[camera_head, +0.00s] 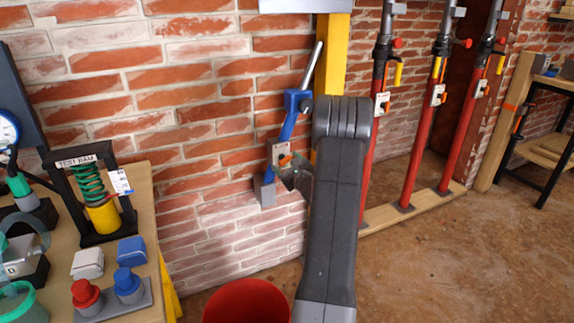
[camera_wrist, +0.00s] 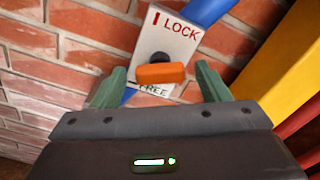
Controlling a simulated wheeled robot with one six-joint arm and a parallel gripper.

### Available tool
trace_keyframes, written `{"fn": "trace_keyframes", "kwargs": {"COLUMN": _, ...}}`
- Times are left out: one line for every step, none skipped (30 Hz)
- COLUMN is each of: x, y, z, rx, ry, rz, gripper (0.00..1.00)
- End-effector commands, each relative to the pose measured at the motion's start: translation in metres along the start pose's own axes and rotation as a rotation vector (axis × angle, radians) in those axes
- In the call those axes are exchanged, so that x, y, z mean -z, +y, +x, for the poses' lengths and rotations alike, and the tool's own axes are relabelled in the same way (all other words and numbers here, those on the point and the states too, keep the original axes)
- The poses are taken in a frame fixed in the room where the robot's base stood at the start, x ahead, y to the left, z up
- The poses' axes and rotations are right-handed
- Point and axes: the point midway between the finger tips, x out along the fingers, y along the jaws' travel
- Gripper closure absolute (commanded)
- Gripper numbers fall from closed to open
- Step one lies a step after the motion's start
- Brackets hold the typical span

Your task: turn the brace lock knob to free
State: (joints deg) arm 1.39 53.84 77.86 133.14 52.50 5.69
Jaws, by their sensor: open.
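The orange brace lock knob (camera_wrist: 160,74) is a bar on a dark hub on a white plate (camera_wrist: 172,32). The plate reads LOCK with a red mark at its top and FREE at its bottom, partly covered by the knob. The bar lies nearly level across the wrist picture; I cannot tell which label it is set to. My gripper (camera_wrist: 160,68) is open, its green fingers to either side of the knob with gaps. In the head view the knob (camera_head: 285,161) shows small on the blue brace (camera_head: 290,118), with my gripper (camera_head: 294,172) close to it.
A brick wall stands behind the brace. A yellow post (camera_head: 333,60) rises right beside it, then red props (camera_head: 425,130). A red bucket (camera_head: 246,302) stands below. A bench at left holds a test ram (camera_head: 90,195) and coloured parts. Open floor lies at right.

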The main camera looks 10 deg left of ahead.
Motion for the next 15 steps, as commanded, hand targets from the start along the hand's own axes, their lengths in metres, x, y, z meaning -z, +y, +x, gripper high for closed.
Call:
{"fn": "trace_keyframes", "kwargs": {"x": 0.0000, "y": 0.0002, "z": 0.0021, "rx": 0.000, "ry": 0.000, "rz": 0.000, "gripper": 0.31}}
{"fn": "trace_keyframes", "kwargs": {"x": 0.0000, "y": 0.0001, "z": 0.0028, "rx": 0.000, "ry": 0.000, "rz": 0.000, "gripper": 0.31}}
{"fn": "trace_keyframes", "kwargs": {"x": 0.0000, "y": 0.0001, "z": 0.0032, "rx": 0.000, "ry": 0.000, "rz": 0.000, "gripper": 0.31}}
{"fn": "trace_keyframes", "kwargs": {"x": -0.0001, "y": 0.0001, "z": 0.0034, "rx": 0.000, "ry": 0.001, "rz": 0.000, "gripper": 0.31}}
{"fn": "trace_keyframes", "kwargs": {"x": -0.0001, "y": 0.0000, "z": 0.0034, "rx": 0.000, "ry": 0.001, "rz": 0.000, "gripper": 0.31}}
{"fn": "trace_keyframes", "kwargs": {"x": -0.0001, "y": -0.0001, "z": 0.0033, "rx": 0.000, "ry": 0.001, "rz": 0.000, "gripper": 0.31}}
{"fn": "trace_keyframes", "kwargs": {"x": -0.0001, "y": -0.0001, "z": 0.0032, "rx": 0.000, "ry": 0.001, "rz": 0.000, "gripper": 0.31}}
{"fn": "trace_keyframes", "kwargs": {"x": -0.0001, "y": -0.0001, "z": 0.0032, "rx": 0.000, "ry": 0.001, "rz": 0.000, "gripper": 0.31}}
{"fn": "trace_keyframes", "kwargs": {"x": -0.0001, "y": -0.0001, "z": 0.0031, "rx": 0.000, "ry": 0.001, "rz": 0.000, "gripper": 0.31}}
{"fn": "trace_keyframes", "kwargs": {"x": -0.0001, "y": -0.0001, "z": 0.0031, "rx": 0.000, "ry": 0.001, "rz": 0.000, "gripper": 0.35}}
{"fn": "trace_keyframes", "kwargs": {"x": -0.0001, "y": -0.0002, "z": 0.0030, "rx": 0.000, "ry": 0.001, "rz": 0.000, "gripper": 0.41}}
{"fn": "trace_keyframes", "kwargs": {"x": -0.0002, "y": -0.0002, "z": 0.0030, "rx": 0.000, "ry": 0.000, "rz": 0.000, "gripper": 0.49}}
{"fn": "trace_keyframes", "kwargs": {"x": -0.0001, "y": -0.0002, "z": 0.0030, "rx": 0.000, "ry": 0.000, "rz": 0.000, "gripper": 0.54}}
{"fn": "trace_keyframes", "kwargs": {"x": -0.0001, "y": -0.0002, "z": 0.0029, "rx": 0.000, "ry": 0.000, "rz": 0.000, "gripper": 0.60}}
{"fn": "trace_keyframes", "kwargs": {"x": -0.0002, "y": -0.0002, "z": 0.0029, "rx": 0.000, "ry": 0.000, "rz": 0.000, "gripper": 0.68}}
